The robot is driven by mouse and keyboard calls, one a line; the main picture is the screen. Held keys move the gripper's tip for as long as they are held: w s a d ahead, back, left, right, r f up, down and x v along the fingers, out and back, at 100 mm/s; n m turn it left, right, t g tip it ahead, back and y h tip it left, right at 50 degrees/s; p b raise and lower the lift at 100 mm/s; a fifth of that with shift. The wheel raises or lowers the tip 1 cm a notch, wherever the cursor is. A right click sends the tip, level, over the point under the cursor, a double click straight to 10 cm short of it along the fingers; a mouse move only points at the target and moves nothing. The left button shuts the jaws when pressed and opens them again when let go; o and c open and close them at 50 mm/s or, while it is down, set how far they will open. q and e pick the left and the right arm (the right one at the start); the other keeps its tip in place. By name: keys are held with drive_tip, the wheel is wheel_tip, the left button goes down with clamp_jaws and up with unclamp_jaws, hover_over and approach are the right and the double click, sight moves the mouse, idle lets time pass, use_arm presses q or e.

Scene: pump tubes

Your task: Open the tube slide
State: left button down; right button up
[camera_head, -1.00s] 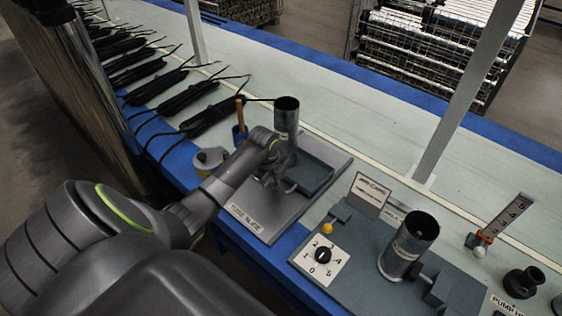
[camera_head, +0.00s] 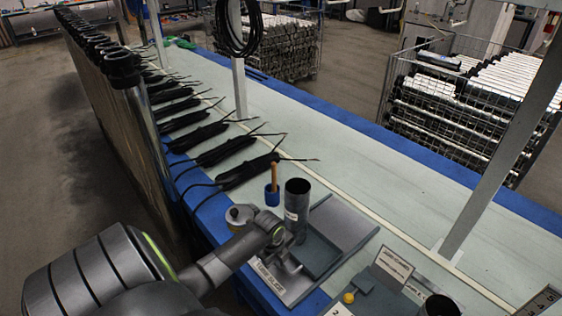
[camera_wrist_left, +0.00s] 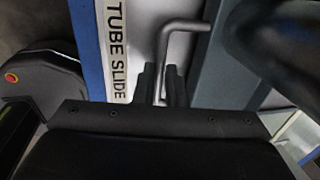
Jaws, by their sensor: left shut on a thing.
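The tube slide is a grey metal plate (camera_head: 341,222) with a darker raised slide (camera_head: 322,254) and a white "TUBE SLIDE" label (camera_head: 267,274). The label also shows large in the left wrist view (camera_wrist_left: 117,50). A dark upright tube (camera_head: 297,205) stands at the slide's back left, beside my wrist. My left gripper (camera_head: 290,266) is low over the plate by the label. In the left wrist view its fingers (camera_wrist_left: 162,84) are shut around the lower part of a bent metal handle (camera_wrist_left: 180,27). The handle's lower end is hidden between the fingers. My right gripper is not in view.
A yellow knob (camera_head: 348,298), a sign (camera_head: 394,264) and another tube (camera_head: 440,307) stand to the right. A blue cup with a wooden handle (camera_head: 272,194) and a round-topped container (camera_head: 240,214) are behind my wrist. Black cable bundles (camera_head: 248,171) line the bench. A post (camera_head: 500,150) rises at right.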

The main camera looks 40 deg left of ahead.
use_arm(q)
drive_tip(key=c, duration=1.5)
unclamp_jaws()
drive_tip(key=shift+r, duration=0.1)
drive_tip(key=s+r, duration=0.1)
drive_tip(key=r, duration=0.4)
drive_tip(key=s+r+p, duration=0.1)
drive_tip(key=r, duration=0.5)
drive_tip(key=s+r, duration=0.1)
drive_tip(key=r, duration=0.5)
drive_tip(key=shift+s+a, duration=0.1)
